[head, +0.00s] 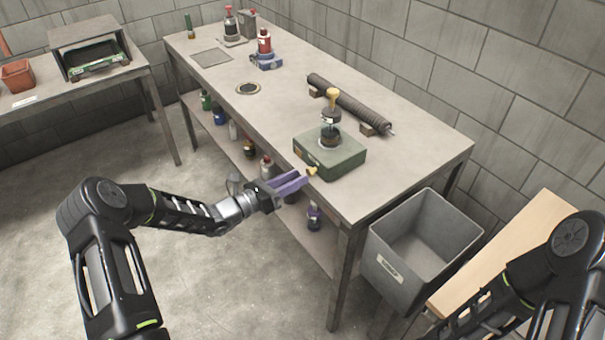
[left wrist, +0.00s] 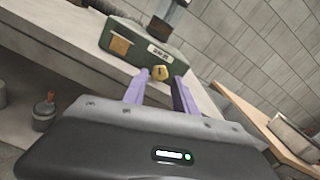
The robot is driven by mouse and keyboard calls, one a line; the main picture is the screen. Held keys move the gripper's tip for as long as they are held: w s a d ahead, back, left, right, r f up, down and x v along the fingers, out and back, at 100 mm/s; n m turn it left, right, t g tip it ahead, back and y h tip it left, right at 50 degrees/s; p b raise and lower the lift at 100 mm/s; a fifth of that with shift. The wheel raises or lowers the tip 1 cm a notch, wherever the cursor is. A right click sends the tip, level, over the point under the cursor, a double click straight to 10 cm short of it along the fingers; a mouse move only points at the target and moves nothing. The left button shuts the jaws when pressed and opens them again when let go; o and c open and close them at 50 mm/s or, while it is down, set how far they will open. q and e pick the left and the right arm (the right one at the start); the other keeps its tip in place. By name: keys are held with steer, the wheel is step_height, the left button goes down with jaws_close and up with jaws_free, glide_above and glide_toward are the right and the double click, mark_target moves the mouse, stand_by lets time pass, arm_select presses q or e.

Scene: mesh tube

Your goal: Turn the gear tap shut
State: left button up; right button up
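The gear tap is a small yellow knob (head: 312,171) low on the front of a green box (head: 330,158) at the near edge of the workbench. It also shows in the left wrist view (left wrist: 160,72), on the box's front face below a white label. My left gripper (head: 298,181) has purple fingers and is just in front of the tap. In the left wrist view the fingers (left wrist: 162,80) are apart, with the tap seen in the gap at their tips. I cannot tell whether they touch it. My right gripper is out of view; only my right arm shows.
On the box stands a glass and dark fitting with a yellow top (head: 332,95). A ribbed dark tube (head: 348,103) lies behind it on the workbench (head: 215,85). A grey bin (head: 420,240) stands right of the bench. Bottles fill the shelf below.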

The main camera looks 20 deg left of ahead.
mark_target(312, 171)
arm_select(q)
steer(key=shift+x, duration=1.5)
steer(key=shift+c, duration=0.5)
jaws_close()
